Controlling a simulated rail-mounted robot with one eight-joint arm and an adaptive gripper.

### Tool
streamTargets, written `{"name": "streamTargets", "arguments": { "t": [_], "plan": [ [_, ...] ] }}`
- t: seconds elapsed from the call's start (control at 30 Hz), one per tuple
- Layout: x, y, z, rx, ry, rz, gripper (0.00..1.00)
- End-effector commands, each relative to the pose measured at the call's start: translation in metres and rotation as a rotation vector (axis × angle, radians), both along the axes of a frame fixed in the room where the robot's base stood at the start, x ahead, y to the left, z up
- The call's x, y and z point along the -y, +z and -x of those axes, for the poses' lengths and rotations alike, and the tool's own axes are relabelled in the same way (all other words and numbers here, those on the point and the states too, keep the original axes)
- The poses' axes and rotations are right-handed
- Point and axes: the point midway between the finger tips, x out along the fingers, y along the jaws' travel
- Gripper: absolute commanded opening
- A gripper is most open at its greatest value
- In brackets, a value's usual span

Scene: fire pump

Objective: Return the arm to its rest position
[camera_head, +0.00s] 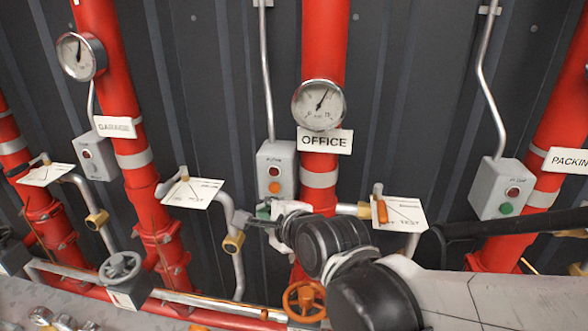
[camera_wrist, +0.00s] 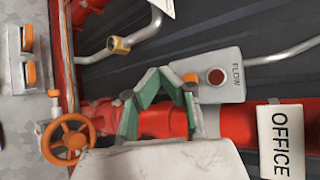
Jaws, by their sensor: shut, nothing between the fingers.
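My gripper (camera_head: 258,217) is at the middle of the head view, just below the grey FLOW box (camera_head: 275,165) of the OFFICE pipe. In the wrist view my gripper (camera_wrist: 168,75) has its green-lined fingers brought together at the tips, with nothing held. The FLOW box (camera_wrist: 222,78) is close beside the fingertips there, with a dark red lamp and an orange button. I cannot tell whether the fingertips touch the box. My black and white arm reaches in from the lower right of the head view and hides part of the red OFFICE pipe (camera_head: 325,50).
Around the arm are an orange handwheel (camera_head: 304,301), a test valve with an orange handle (camera_head: 381,210), a gauge (camera_head: 318,105) and the OFFICE sign (camera_head: 325,141). A grey handwheel (camera_head: 122,267) is at left. Another button box (camera_head: 499,188) is at right, above my arm.

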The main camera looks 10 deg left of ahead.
Motion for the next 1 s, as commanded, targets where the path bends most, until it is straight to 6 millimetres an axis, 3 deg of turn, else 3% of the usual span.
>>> {"name": "streamTargets", "arguments": {
  "t": [0.17,0.27,0.37,0.57,0.8,1.0],
  "plan": [
    [0.002,0.0,0.0,0.003,0.0,0.009,0.0],
    [0.017,-0.003,0.0,0.023,0.007,0.068,0.0],
    [0.049,-0.008,0.0,0.063,0.028,0.202,0.0],
    [0.137,-0.026,0.017,0.139,0.127,0.588,0.0],
    [0.234,-0.053,0.06,0.16,0.331,1.026,0.0],
    [0.293,-0.075,0.105,0.14,0.539,1.293,0.0]
  ]
}}
